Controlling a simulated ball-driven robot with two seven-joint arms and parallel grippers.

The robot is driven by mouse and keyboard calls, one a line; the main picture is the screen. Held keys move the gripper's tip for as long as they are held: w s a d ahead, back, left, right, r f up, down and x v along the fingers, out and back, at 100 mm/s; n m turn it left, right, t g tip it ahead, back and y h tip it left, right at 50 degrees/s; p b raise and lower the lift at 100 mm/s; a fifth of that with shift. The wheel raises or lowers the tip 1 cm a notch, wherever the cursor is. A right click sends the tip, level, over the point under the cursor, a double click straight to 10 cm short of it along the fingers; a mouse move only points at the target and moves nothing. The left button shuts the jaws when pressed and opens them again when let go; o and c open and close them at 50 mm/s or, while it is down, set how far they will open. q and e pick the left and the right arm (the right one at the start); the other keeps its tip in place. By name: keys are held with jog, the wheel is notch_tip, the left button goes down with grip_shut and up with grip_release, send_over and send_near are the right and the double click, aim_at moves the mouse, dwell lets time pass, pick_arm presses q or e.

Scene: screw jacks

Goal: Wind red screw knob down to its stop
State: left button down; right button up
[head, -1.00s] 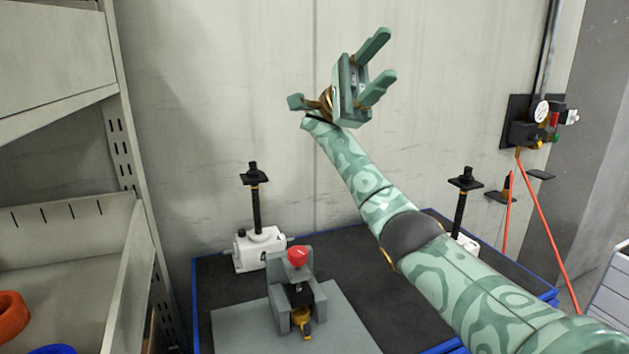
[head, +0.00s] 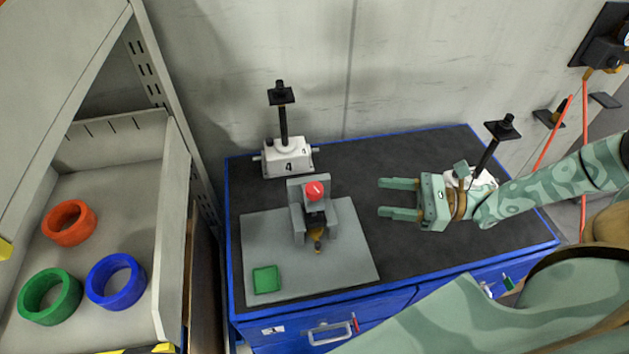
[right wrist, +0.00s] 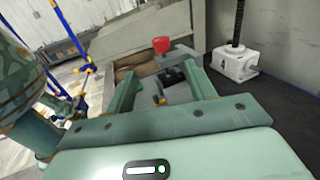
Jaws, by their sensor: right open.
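The red knob (head: 315,191) sits on top of a grey block fixture (head: 296,222) with a black and brass part at its front. The fixture stands on a light grey plate (head: 350,262) on the bench. My right gripper (head: 380,199) is open and empty, to the right of the knob and apart from it, its fingers pointing left toward the fixture. In the right wrist view the red knob (right wrist: 161,45) shows beyond the open fingers (right wrist: 164,82). My left gripper is not in view.
A white screw jack (head: 288,160) marked 4 stands behind the fixture. Another jack (head: 486,180) is partly hidden behind my right gripper. A green square (head: 266,279) lies on the plate. A shelf at left holds orange (head: 69,223), green (head: 50,296) and blue (head: 116,281) rings.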

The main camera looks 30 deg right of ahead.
aim_at(314, 187)
jog(key=p+x, duration=0.1)
jog(key=x, duration=1.5)
jog(key=shift+w+d, duration=0.1)
jog(key=c, duration=1)
